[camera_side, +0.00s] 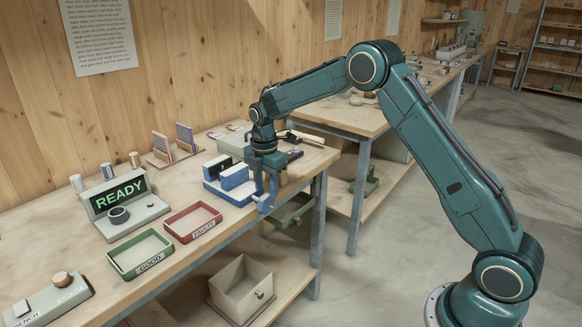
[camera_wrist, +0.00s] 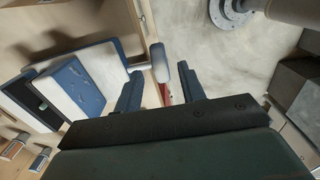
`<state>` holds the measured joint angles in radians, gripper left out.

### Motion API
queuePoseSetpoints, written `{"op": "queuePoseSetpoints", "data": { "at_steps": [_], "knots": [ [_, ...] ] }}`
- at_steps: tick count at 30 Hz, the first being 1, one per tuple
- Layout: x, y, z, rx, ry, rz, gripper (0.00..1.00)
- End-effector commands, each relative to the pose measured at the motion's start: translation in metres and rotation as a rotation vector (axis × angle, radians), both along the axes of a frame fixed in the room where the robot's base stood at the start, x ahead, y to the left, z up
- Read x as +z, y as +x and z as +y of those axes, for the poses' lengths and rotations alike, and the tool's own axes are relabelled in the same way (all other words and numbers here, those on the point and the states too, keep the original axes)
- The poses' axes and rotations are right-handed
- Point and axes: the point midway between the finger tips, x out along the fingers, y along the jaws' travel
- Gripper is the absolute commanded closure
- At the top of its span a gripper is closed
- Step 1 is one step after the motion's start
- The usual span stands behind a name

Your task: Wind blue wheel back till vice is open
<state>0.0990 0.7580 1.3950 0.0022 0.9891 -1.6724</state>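The blue vice (camera_side: 234,178) sits near the front edge of the bench, with blue and pale parts and a dark block at its back. In the wrist view the vice (camera_wrist: 84,82) lies left of my fingers. The blue wheel (camera_side: 265,204) is at its bench-edge end, partly hidden by my gripper (camera_side: 264,184). My gripper (camera_wrist: 163,86) is open around these parts, with gaps visible.
The red FAULTY tray (camera_side: 193,222) and green GOOD tray (camera_side: 140,253) stand left of the vice. A READY display (camera_side: 122,195) is behind them. Dark tools (camera_side: 290,154) lie right of the vice. A bin (camera_side: 241,289) is on the lower shelf. The floor in front is clear.

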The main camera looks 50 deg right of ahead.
Motion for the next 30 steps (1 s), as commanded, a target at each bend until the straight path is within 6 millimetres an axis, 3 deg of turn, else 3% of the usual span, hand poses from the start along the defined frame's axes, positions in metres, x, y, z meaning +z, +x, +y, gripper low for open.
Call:
{"op": "queuePoseSetpoints", "data": {
  "at_steps": [9, 20, 27, 30],
  "knots": [
    [-0.030, 0.000, 0.000, 0.000, 0.000, 0.001, 0.60],
    [-0.034, 0.000, 0.000, 0.000, 0.000, 0.000, 0.60],
    [-0.034, 0.000, 0.000, 0.000, 0.000, 0.000, 1.00],
    [-0.034, 0.000, 0.000, 0.000, -0.001, 0.001, 1.00]
  ]
}}
